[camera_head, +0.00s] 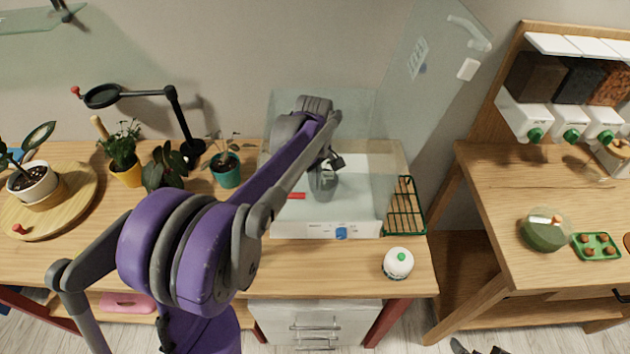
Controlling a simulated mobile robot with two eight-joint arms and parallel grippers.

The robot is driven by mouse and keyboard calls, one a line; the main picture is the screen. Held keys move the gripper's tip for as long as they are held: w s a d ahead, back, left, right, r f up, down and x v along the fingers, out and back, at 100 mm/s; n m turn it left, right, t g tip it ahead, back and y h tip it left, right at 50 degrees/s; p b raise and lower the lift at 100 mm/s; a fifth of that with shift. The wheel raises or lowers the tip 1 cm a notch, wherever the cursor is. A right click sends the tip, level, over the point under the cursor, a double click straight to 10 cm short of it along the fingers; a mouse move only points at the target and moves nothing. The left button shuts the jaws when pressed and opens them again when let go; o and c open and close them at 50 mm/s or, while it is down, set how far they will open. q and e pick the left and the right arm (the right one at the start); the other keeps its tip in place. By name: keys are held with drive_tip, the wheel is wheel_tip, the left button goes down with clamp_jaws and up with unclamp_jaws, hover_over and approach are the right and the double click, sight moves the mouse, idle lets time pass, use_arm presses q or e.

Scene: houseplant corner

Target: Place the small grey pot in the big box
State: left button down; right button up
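The big box is a clear-walled case with a white base (357,222) and a blue knob, standing on the left wooden table. Its clear lid is raised at the upper right. The small grey pot (323,187) is inside the box's outline, low over the white floor. My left arm reaches into the box from the left. My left gripper (327,162) is at the pot's top; its fingers are small and dark, so I cannot tell whether they grip it. Part of my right gripper (480,347) shows at the bottom edge, away from the box.
A green wire rack (405,207) stands against the box's right side, with a white round pot (398,263) in front. Potted plants, including a teal pot (227,171), and a black lamp (180,120) stand left. A second table (500,190) stands right, across a gap.

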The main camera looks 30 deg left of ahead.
use_arm(q)
drive_tip(key=shift+f, duration=0.15)
drive_tip(key=c, duration=1.1)
unclamp_jaws()
drive_tip(key=shift+o, duration=0.2)
wheel_tip(320, 180, up, 12)
drive_tip(key=shift+r, duration=0.25)
drive_tip(key=shift+s, duration=0.1)
